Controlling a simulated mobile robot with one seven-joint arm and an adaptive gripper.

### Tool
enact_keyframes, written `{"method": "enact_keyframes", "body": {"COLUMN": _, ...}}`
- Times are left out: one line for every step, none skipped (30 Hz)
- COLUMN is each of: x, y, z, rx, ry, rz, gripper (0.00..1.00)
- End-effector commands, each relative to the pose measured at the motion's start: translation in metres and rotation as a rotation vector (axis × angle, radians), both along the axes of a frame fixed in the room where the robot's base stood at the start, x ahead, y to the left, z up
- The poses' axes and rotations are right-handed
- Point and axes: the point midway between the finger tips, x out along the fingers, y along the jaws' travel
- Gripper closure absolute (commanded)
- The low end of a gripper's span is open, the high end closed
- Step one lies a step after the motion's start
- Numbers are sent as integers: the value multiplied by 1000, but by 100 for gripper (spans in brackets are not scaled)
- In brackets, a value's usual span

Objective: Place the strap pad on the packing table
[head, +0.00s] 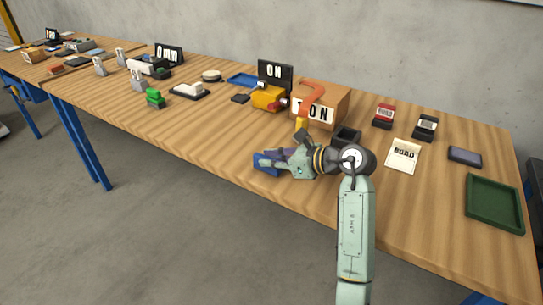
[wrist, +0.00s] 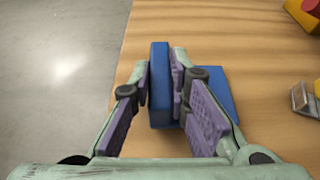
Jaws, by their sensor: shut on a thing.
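My gripper (head: 272,163) is at the front edge of the long wooden table (head: 225,135), shut on a blue piece (head: 264,168). In the wrist view my gripper (wrist: 160,82) has a finger on each side of the piece's upright blue slab (wrist: 159,65). A wider blue part (wrist: 218,88) shows behind and right of the right finger; the fingers hide where the parts meet. The blue piece may be the strap pad; no label on it is readable. It is over or on the wood near the edge; I cannot tell if it touches.
Right of my gripper are a cardboard box (head: 333,104), a white card (head: 403,155), a slate pad (head: 465,156) and a green tray (head: 494,204). A second table (head: 30,70) stands far left. Bare wood lies left of my gripper.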

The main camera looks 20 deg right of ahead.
Motion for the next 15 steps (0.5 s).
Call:
{"method": "enact_keyframes", "body": {"x": 0, "y": 0, "z": -1, "rx": 1, "ry": 0, "rz": -1, "gripper": 100}}
{"method": "enact_keyframes", "body": {"x": 0, "y": 0, "z": -2, "rx": 0, "ry": 0, "rz": -1, "gripper": 100}}
{"method": "enact_keyframes", "body": {"x": 0, "y": 0, "z": -2, "rx": -1, "ry": -1, "rz": -1, "gripper": 100}}
{"method": "enact_keyframes", "body": {"x": 0, "y": 0, "z": -2, "rx": -1, "ry": -1, "rz": -1, "gripper": 100}}
{"method": "enact_keyframes", "body": {"x": 0, "y": 0, "z": -2, "rx": -1, "ry": -1, "rz": -1, "gripper": 100}}
{"method": "enact_keyframes", "body": {"x": 0, "y": 0, "z": -2, "rx": -1, "ry": -1, "rz": -1, "gripper": 100}}
{"method": "enact_keyframes", "body": {"x": 0, "y": 0, "z": -2, "rx": -1, "ry": -1, "rz": -1, "gripper": 100}}
{"method": "enact_keyframes", "body": {"x": 0, "y": 0, "z": -2, "rx": -1, "ry": -1, "rz": -1, "gripper": 100}}
{"method": "enact_keyframes", "body": {"x": 0, "y": 0, "z": -3, "rx": -1, "ry": -1, "rz": -1, "gripper": 100}}
{"method": "enact_keyframes", "body": {"x": 0, "y": 0, "z": -5, "rx": -1, "ry": -1, "rz": -1, "gripper": 100}}
{"method": "enact_keyframes", "body": {"x": 0, "y": 0, "z": -6, "rx": -1, "ry": -1, "rz": -1, "gripper": 100}}
{"method": "enact_keyframes", "body": {"x": 0, "y": 0, "z": -6, "rx": -1, "ry": -1, "rz": -1, "gripper": 100}}
{"method": "enact_keyframes", "body": {"x": 0, "y": 0, "z": -7, "rx": -1, "ry": -1, "rz": -1, "gripper": 100}}
{"method": "enact_keyframes", "body": {"x": 0, "y": 0, "z": -6, "rx": -1, "ry": -1, "rz": -1, "gripper": 83}}
{"method": "enact_keyframes", "body": {"x": 0, "y": 0, "z": -5, "rx": -1, "ry": -1, "rz": 0, "gripper": 80}}
